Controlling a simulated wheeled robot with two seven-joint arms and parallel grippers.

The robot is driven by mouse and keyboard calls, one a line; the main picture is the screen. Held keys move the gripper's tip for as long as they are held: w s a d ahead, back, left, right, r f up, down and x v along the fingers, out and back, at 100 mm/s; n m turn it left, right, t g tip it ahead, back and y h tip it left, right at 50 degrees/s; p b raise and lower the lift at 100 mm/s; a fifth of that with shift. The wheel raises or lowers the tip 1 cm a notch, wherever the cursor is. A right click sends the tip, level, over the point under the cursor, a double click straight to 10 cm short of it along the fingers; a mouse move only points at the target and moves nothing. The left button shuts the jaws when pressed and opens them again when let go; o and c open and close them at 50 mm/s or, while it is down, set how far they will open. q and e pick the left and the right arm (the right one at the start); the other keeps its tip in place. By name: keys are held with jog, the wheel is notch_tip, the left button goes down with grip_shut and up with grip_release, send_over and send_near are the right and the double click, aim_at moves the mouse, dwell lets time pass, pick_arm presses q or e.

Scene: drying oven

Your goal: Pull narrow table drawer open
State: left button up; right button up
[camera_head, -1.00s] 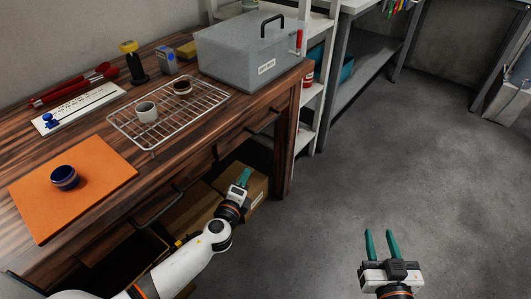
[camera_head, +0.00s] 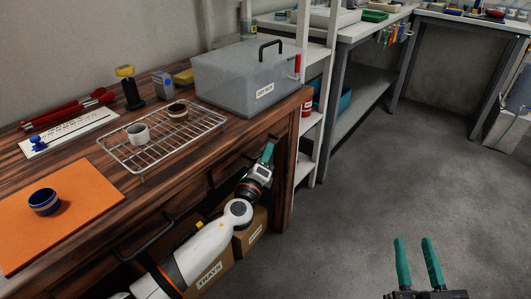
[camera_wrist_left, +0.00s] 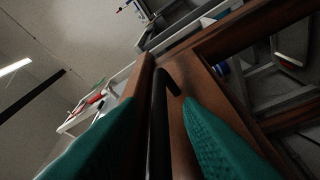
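The wooden table (camera_head: 75,239) has drawers along its front. A dark handle (camera_head: 145,242) shows on the left drawer. My left gripper (camera_head: 267,152) is at the table's front edge near the right end, beside the right drawer. In the left wrist view a dark bar handle (camera_wrist_left: 158,125) lies between its two green fingers, which stand apart on either side of it. Contact cannot be told. The gripper hides much of that handle in the head view. The drawers appear shut. My right gripper (camera_head: 414,262) is open and empty over the floor.
On the table are an orange mat (camera_head: 85,205) with a blue cup (camera_head: 44,202), a wire rack (camera_head: 190,133) with two cups, and a grey lidded box (camera_head: 225,80). Cardboard boxes (camera_head: 250,232) sit below. A white shelf (camera_head: 322,100) stands beyond. The floor at right is clear.

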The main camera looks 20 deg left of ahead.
pick_arm(q)
jog(key=shift+w+r, duration=0.1)
jog(key=shift+w, duration=0.5)
grip_shut()
